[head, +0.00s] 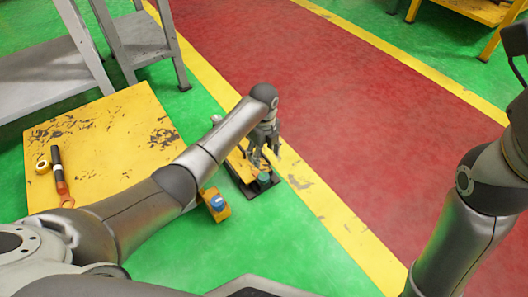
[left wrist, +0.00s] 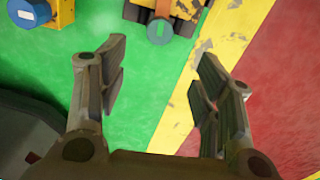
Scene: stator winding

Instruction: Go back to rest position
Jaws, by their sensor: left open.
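My left gripper (head: 262,153) is open and empty. In the head view it hangs over the low yellow and black stand (head: 240,168), beside a teal-topped part (head: 264,177) at the stand's near end. The left wrist view shows its two fingers (left wrist: 160,92) spread apart, with green floor and the yellow line between them. A teal round part (left wrist: 160,31) lies beyond the fingertips there, apart from them. My right arm (head: 465,205) comes in at the right edge of the head view; its gripper is out of the picture.
A small yellow block with a blue cylinder (head: 217,202) stands left of the stand. A worn yellow table top (head: 105,145) holds a black and orange tool (head: 59,172) and a yellow ring (head: 42,167). Grey steps (head: 140,35) stand behind. The red walkway (head: 340,90) is clear.

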